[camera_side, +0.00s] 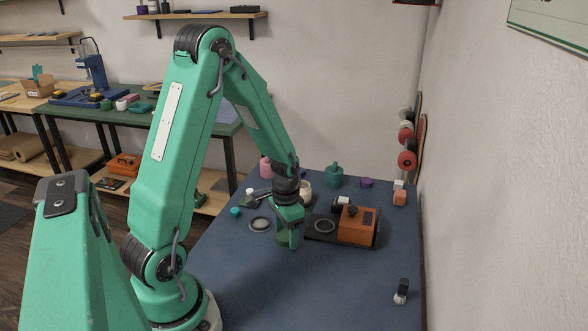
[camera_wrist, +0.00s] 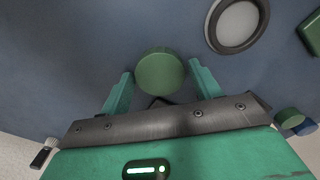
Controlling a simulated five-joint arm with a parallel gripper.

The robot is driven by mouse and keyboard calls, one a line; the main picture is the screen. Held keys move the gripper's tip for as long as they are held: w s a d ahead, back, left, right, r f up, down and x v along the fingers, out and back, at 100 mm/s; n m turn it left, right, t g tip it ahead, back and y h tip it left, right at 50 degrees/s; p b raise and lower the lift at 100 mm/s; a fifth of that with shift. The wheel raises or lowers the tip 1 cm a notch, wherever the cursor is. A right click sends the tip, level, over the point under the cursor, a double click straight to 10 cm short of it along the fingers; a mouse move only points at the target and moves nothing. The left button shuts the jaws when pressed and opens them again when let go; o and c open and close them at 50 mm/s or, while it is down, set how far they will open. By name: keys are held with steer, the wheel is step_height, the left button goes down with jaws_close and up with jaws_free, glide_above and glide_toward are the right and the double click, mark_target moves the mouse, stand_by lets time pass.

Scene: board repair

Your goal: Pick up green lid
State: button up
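The green lid (camera_wrist: 160,72), a round dark green piece, shows in the wrist view just beyond and between my fingertips. In the side view it (camera_side: 282,238) shows low on the blue mat, partly hidden by my gripper. My gripper (camera_wrist: 160,73) has its two teal fingers apart, one on each side of the lid, with a narrow gap at each side. In the side view my gripper (camera_side: 293,236) points down close over the mat at the lid. I cannot tell how far the fingertips reach down beside it.
An orange device (camera_side: 356,225) on a dark board stands to the right. A teal pot (camera_side: 334,176) is behind.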

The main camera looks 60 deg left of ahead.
mark_target(286, 234)
steer(key=c, duration=0.6)
steer(key=shift+r, duration=0.15)
steer(key=shift+r, duration=0.85)
step_height(286, 234, up, 2)
steer(key=shift+r, duration=0.1)
steer(key=d+r, duration=0.2)
steer(key=d, duration=0.2)
steer(key=s+d+r, duration=0.1)
steer(key=d+r, duration=0.1)
steer(key=d, duration=0.1)
steer(key=d+r, duration=0.2)
steer(key=d, duration=0.2)
steer(key=shift+s+d+r, duration=0.3)
steer(key=shift+r, duration=0.1)
steer(key=shift+w+a, duration=0.1)
steer(key=w+a+n, duration=0.2)
steer(key=w+a, duration=0.2)
steer(key=a, duration=0.4)
steer(key=w+a+r+n, duration=0.1)
steer(key=w+a+n, duration=0.1)
steer(key=w+a, duration=0.3)
steer(key=w+a+n, duration=0.2)
steer(key=w+a, duration=0.2)
steer(key=a, duration=0.7)
steer(key=shift+w+r, duration=0.15)
steer(key=shift+r, duration=0.2)
